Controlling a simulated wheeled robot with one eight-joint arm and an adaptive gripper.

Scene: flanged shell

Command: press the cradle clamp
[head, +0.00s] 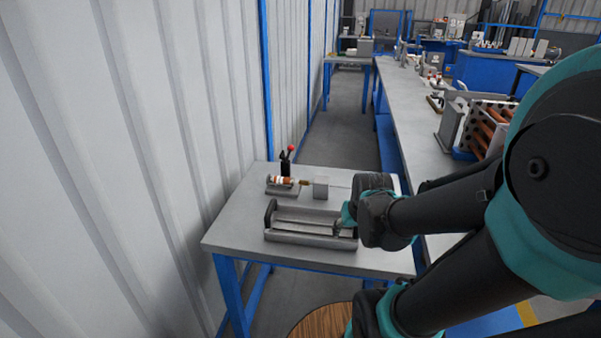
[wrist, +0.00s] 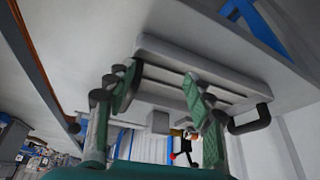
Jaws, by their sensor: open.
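A black upright lever with a red knob (head: 289,155) looks like the clamp. It stands at the back of a small cradle (head: 283,191) that holds an orange-and-white cylinder with a brass-coloured end.
A corrugated wall (head: 130,150) runs close on the left. A long bench (head: 405,105) with a crate of orange-brown tubes (head: 485,125) runs along the right.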

